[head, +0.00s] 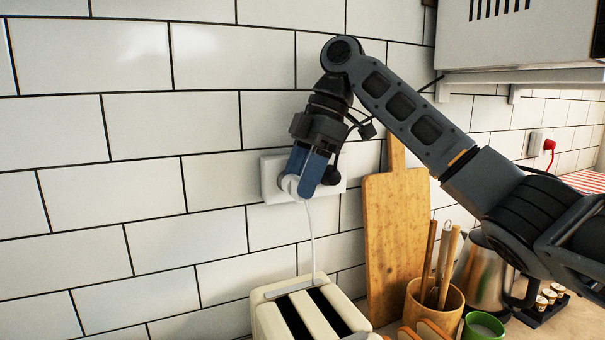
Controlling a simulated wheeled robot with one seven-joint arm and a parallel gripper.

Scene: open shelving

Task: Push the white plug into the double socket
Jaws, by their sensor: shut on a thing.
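The white double socket (271,178) is on the tiled wall, and my gripper covers much of its middle. The plug is in front of the left part of the socket. I cannot tell whether it touches the socket or how deep it sits. A white cord (312,240) hangs from the plug down to the cream toaster (263,318).
A wooden cutting board (390,235) leans on the wall at the right. A utensil pot (433,309), a green cup (484,326) and a metal kettle (483,275) stand near it. The wall at left is clear.

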